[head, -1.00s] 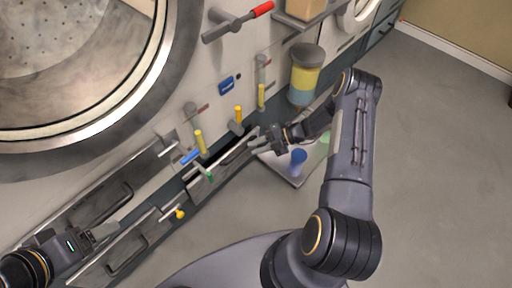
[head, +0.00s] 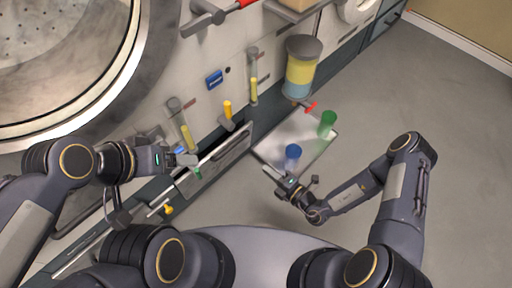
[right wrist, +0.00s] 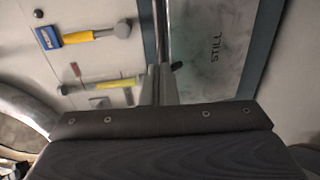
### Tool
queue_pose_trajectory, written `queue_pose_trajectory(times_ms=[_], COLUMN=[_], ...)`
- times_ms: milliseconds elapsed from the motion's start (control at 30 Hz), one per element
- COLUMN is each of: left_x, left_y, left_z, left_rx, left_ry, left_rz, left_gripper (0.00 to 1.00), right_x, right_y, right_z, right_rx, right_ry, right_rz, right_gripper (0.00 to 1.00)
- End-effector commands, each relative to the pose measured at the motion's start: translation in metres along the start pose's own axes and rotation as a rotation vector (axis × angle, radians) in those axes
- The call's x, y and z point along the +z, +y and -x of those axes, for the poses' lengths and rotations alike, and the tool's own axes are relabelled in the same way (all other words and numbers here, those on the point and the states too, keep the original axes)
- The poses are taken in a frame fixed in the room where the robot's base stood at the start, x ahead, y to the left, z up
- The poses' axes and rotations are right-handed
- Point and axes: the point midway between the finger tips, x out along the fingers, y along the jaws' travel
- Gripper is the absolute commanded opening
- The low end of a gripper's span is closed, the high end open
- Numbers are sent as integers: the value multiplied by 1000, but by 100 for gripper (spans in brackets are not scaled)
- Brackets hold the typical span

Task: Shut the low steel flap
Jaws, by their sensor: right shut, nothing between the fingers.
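The low steel flap (head: 216,168) is a mottled grey panel with a pale bar along its top edge, low on the machine front in the head view. A dark line runs along its top; I cannot tell whether it is fully closed. A steel plate lettered "STILL" (right wrist: 215,45), which looks like the flap, shows in the right wrist view. My right gripper (head: 273,176) is shut and empty, right of the flap and apart from it. Its fingers also show in the right wrist view (right wrist: 159,85). My left gripper (head: 186,160) is at the flap's left end; whether it touches is unclear.
A pale tray (head: 268,152) with a blue cup (head: 292,153) and a green cup (head: 327,120) lies beyond my right gripper. Grey floor at right is clear.

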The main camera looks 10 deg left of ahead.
Motion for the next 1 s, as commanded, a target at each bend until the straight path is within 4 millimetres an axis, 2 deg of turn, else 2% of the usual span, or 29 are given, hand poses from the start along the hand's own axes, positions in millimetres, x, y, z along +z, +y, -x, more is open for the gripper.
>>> queue_pose_trajectory(times_ms=[167,400,600,800,1000], left_x=[4,10,14,16,16], left_y=[-4,-9,-13,-15,-15], left_z=[-7,-19,-28,-32,-32], left_rx=[0,0,0,0,0], left_ry=[0,0,0,0,0], left_rz=[0,0,0,0,0], left_gripper=[76,76,76,76,76], right_x=[0,0,0,1,1], right_y=[-2,-3,-2,-1,0], right_z=[-29,-81,-116,-132,-134], right_rx=[4,4,3,2,1], right_ry=[4,4,3,1,1], right_rz=[4,6,4,2,1], right_gripper=[0,0,0,0,0])
